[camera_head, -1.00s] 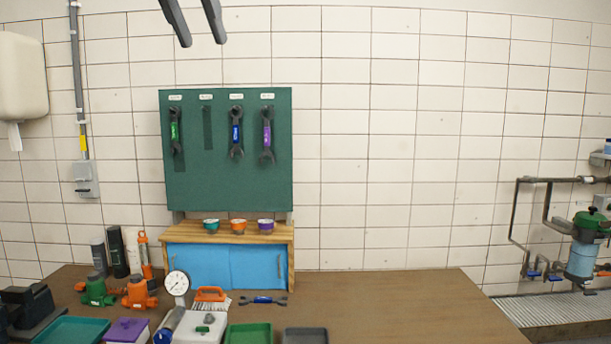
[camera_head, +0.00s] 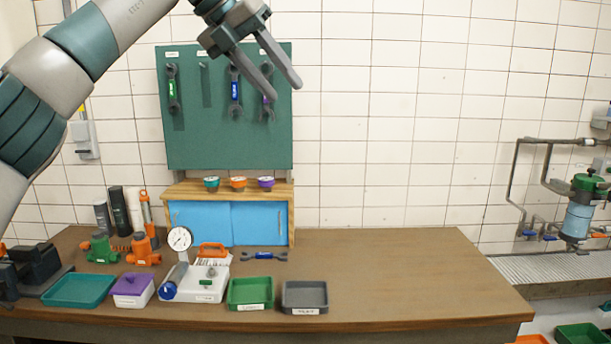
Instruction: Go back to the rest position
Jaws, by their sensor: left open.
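My left gripper (camera_head: 281,76) hangs in front of the green tool board (camera_head: 205,140), at its upper right. Its two fingers are apart and nothing is between them. The left arm comes in from the upper left. The fingers partly cover the purple-marked wrench (camera_head: 267,112) on the board. My right gripper does not show.
The wooden workbench (camera_head: 400,275) is clear on its right half. Its left half holds a blue-doored cabinet (camera_head: 232,222), a blue-marked wrench (camera_head: 264,256), a dial gauge (camera_head: 180,239), a green tray (camera_head: 250,291) and a grey tray (camera_head: 305,295). Pipes and a green-topped filter (camera_head: 580,212) stand at right.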

